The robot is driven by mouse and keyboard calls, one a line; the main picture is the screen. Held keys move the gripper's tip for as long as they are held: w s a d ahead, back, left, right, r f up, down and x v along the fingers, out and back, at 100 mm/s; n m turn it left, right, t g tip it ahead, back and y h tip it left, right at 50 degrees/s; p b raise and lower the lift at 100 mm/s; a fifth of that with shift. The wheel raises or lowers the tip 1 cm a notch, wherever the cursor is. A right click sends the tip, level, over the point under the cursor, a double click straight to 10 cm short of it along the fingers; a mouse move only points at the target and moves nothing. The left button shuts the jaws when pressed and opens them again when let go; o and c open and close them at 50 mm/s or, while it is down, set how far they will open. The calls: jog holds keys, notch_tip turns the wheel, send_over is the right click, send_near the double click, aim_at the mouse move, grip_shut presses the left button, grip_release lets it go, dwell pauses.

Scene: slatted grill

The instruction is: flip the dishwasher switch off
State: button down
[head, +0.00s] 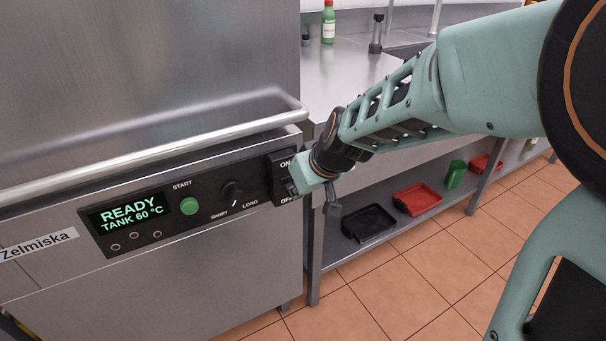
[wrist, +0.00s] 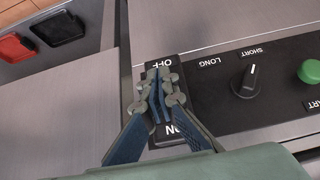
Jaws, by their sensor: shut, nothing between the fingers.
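The dishwasher's black control panel (head: 165,212) is on the left in the head view, with a lit display (head: 131,216) reading "READY TANK 60 °C". The switch (head: 285,164) is at the panel's right end, marked ON above and OFF below. In the wrist view the switch plate (wrist: 161,66) appears upside down, with OFF at the top. My gripper (wrist: 160,76) is shut and empty, its tips over the middle of the switch and toward the OFF side. The fingers hide the rocker, so I cannot tell its position or whether they touch it.
A green start button (head: 189,206) and a dial (head: 232,191) lie left of the switch. A long bar handle (head: 150,156) runs above the panel. A steel counter (head: 345,75) stands right, with black (head: 369,223) and red trays (head: 417,198) on its lower shelf.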

jog(key=shift+r, duration=0.1)
jog(key=shift+r+p, duration=0.5)
jog(key=shift+r, duration=0.25)
jog(key=shift+r, duration=0.1)
